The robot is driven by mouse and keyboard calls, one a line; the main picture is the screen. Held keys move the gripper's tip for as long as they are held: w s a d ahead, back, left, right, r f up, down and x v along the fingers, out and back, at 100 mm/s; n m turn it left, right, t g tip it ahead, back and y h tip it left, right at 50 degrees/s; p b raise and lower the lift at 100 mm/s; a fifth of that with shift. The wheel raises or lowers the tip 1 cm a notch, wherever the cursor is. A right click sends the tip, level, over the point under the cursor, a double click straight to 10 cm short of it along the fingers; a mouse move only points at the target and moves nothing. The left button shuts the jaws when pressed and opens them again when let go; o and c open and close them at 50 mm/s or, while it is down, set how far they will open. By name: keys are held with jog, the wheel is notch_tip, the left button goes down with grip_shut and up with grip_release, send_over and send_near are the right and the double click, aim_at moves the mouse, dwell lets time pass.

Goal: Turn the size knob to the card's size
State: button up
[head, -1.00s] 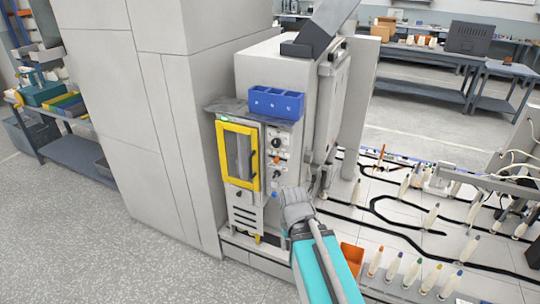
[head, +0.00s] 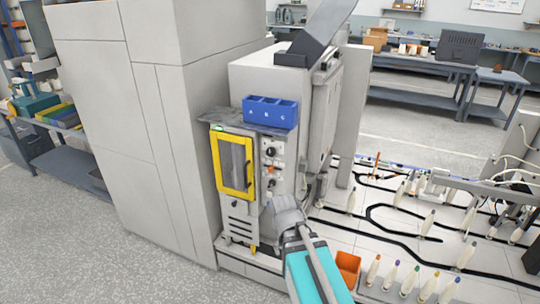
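The machine has a control panel (head: 265,175) to the right of a yellow-framed window door (head: 235,165). A dark knob on a pale dial (head: 270,152) sits near the top of the panel. A small orange control (head: 269,170) is below it. I cannot read any knob's marks or tell which is the size knob. No size card can be made out. My gripper (head: 272,207) is in front of the panel's lower right part, below the dial, and hides some of it. Its fingers are too small and foreshortened to show whether they are open, or whether they touch the panel.
A blue bin with lettered compartments (head: 270,112) stands on the machine's top ledge. An orange box (head: 347,268) is right of my arm. Several bobbins stand on the black-tracked surface (head: 345,230) to the right. A tall pale cabinet (head: 130,120) stands left of the machine.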

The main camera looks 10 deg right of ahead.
jog(key=w+d+n+t+h+b, duration=0.25)
jog(key=w+n+h, duration=0.2)
jog(key=w, duration=0.45)
jog(key=n+t+h+b, duration=0.5)
jog(key=n+t, duration=0.7)
jog(key=n, duration=0.6)
send_near(270, 153)
jog(key=v, duration=0.3)
jog(key=shift+a+r+g+y, duration=0.1)
jog(key=shift+r+g+y, duration=0.15)
jog(key=shift+r, duration=0.15)
jog(key=x, duration=1.3)
jog(key=shift+w+d, duration=0.25)
jog(key=shift+d, duration=0.1)
